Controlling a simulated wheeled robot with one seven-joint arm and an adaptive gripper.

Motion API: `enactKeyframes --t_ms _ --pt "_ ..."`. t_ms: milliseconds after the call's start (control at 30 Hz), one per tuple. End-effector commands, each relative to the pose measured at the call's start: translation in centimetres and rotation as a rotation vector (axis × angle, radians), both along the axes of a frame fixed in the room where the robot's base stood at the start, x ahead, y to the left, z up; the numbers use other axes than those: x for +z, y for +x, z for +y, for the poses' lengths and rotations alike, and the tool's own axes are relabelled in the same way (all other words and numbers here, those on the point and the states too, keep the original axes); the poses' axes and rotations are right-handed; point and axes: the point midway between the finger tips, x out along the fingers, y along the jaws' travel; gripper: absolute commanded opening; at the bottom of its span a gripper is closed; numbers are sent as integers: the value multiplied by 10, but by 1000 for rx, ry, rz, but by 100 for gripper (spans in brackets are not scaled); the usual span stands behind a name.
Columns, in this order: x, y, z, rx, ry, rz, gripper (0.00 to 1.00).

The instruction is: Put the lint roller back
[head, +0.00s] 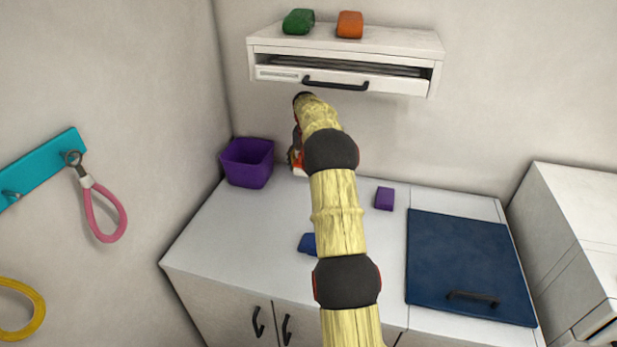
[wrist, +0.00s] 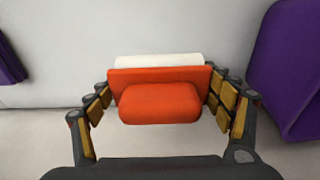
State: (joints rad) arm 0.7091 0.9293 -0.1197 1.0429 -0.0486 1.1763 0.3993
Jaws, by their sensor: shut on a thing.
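The lint roller has an orange body and handle with a white roll behind it, seen in the wrist view (wrist: 160,103). My gripper (wrist: 162,98) is shut on it, with a finger against each side. In the head view, an orange and white part of the roller (head: 300,168) shows low beside my arm, next to the purple bin (head: 246,165). My arm hides most of the gripper there. I cannot tell whether the roller touches the counter.
A wall cabinet (head: 340,52) hangs above, with a handled front panel and green (head: 298,22) and orange (head: 350,25) items on top. The counter (head: 235,215) holds a purple block (head: 385,198), a blue block (head: 308,243) and a dark blue handled panel (head: 465,262). A pink loop (head: 105,220) hangs left.

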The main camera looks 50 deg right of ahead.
Motion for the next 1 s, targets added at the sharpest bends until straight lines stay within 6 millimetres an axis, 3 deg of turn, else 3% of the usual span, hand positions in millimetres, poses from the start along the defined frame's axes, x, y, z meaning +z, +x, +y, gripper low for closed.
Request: enactKeyframes --t_ms 300,733,767,1000 --pt "-42 1 -3 0 0 1 60" --pt "-48 1 -3 0 0 1 60" --pt "-47 1 -3 0 0 1 82" --pt "-47 1 -3 0 0 1 96"
